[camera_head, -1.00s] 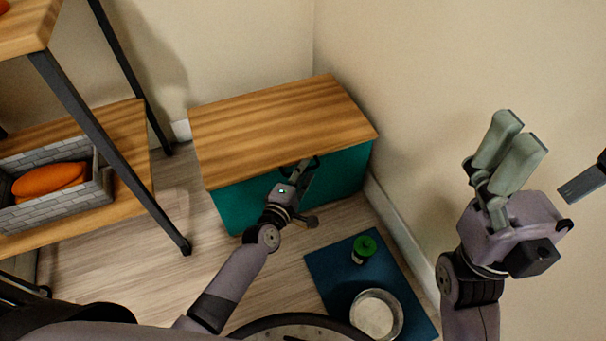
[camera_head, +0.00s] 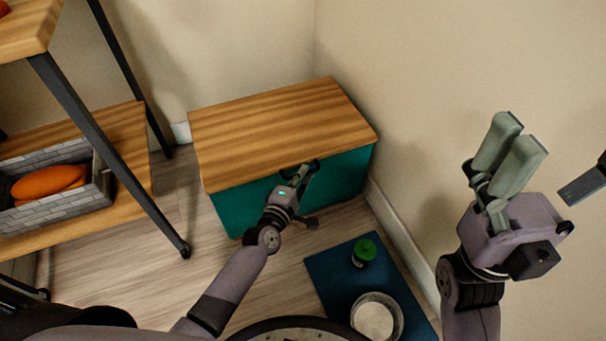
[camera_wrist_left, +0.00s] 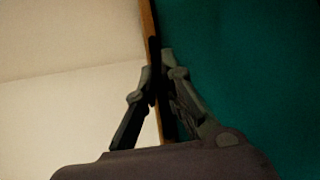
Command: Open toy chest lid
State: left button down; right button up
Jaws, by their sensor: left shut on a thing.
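The toy chest stands in the corner, with a teal body (camera_head: 245,208) and a striped wooden lid (camera_head: 270,125). The lid lies flat on top, with no clear gap under it. My left gripper (camera_head: 308,168) is at the front edge of the lid, right of its middle. In the left wrist view its fingers (camera_wrist_left: 158,62) sit on either side of the lid's thin wooden edge (camera_wrist_left: 150,25), shut on it, with the teal front (camera_wrist_left: 250,70) to the right. My right gripper (camera_head: 512,142) is raised at the right, empty, its fingers close together.
A shelf with dark metal legs (camera_head: 95,125) stands to the left, holding a grey brick-patterned bin (camera_head: 60,212) with orange things inside. A blue mat (camera_head: 325,265) on the floor carries a green-topped jar (camera_head: 364,252) and a metal bowl (camera_head: 377,318). Walls close in behind and right.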

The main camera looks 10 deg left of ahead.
pick_arm(q)
jog(key=shift+d+r, duration=0.1)
jog(key=shift+r, duration=0.15)
dwell(0.4)
